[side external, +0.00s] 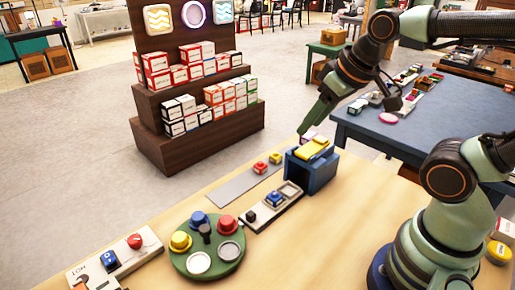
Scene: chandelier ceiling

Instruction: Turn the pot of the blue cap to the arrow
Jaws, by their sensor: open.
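A round green turntable (213,268) lies on the pale wooden table. It bears a blue-capped pot (199,218) at its back, a yellow-capped pot (180,242) at left and a red-capped pot (228,224) at right. Two pots with pale grey tops, one at front (199,263) and one at right (229,251), stand there too. A dark upright knob (205,234) is at the middle. I cannot make out an arrow. My gripper (303,131) is open and points down, well right of and above the turntable, near a blue box with a yellow top (314,148).
A panel (125,257) with a red knob and a blue switch lies left of the turntable. A panel with a blue button (274,198) lies right of it. A grey strip (232,188) bears red and yellow buttons. The table front is clear.

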